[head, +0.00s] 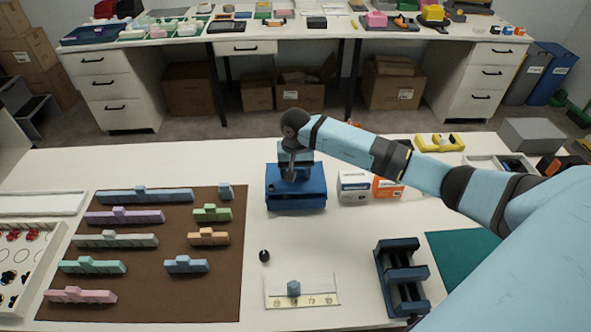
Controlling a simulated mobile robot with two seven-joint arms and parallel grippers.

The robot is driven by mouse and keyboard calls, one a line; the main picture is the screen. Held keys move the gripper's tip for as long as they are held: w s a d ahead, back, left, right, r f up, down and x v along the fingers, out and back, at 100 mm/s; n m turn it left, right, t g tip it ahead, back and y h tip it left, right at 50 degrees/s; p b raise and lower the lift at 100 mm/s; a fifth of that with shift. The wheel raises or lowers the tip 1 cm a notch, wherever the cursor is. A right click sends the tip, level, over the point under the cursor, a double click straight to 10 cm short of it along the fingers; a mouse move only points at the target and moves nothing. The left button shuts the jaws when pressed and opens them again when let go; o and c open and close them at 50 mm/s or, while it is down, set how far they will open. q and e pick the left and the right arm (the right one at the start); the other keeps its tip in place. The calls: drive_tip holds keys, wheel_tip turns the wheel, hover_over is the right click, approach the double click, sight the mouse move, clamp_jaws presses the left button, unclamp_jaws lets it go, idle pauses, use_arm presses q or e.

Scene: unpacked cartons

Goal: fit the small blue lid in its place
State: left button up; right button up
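My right arm reaches in from the right, and its gripper (291,172) points down at the top of a dark blue box (296,199). A paler blue part shows behind the fingers; I cannot tell whether it is a lid or part of my gripper. Whether the fingers are open or shut is too small to tell. A short blue piece with a raised knob (186,264) lies on the brown mat (150,290). I cannot tell which one is the small blue lid. My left gripper is not in view.
Several coloured knobbed pieces lie in two columns on the mat. A dark blue rack (402,278) stands at right, near a green mat (462,256). Small white and orange boxes (354,186) stand right of the blue box.

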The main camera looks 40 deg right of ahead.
drive_tip(key=shift+f+b, duration=0.9)
drive_tip(key=shift+f, duration=0.2)
drive_tip(key=o, duration=1.1)
drive_tip(key=shift+c, duration=0.2)
drive_tip(key=shift+r, duration=0.2)
wheel_tip(320, 180, up, 14)
drive_tip(key=shift+f, duration=0.2)
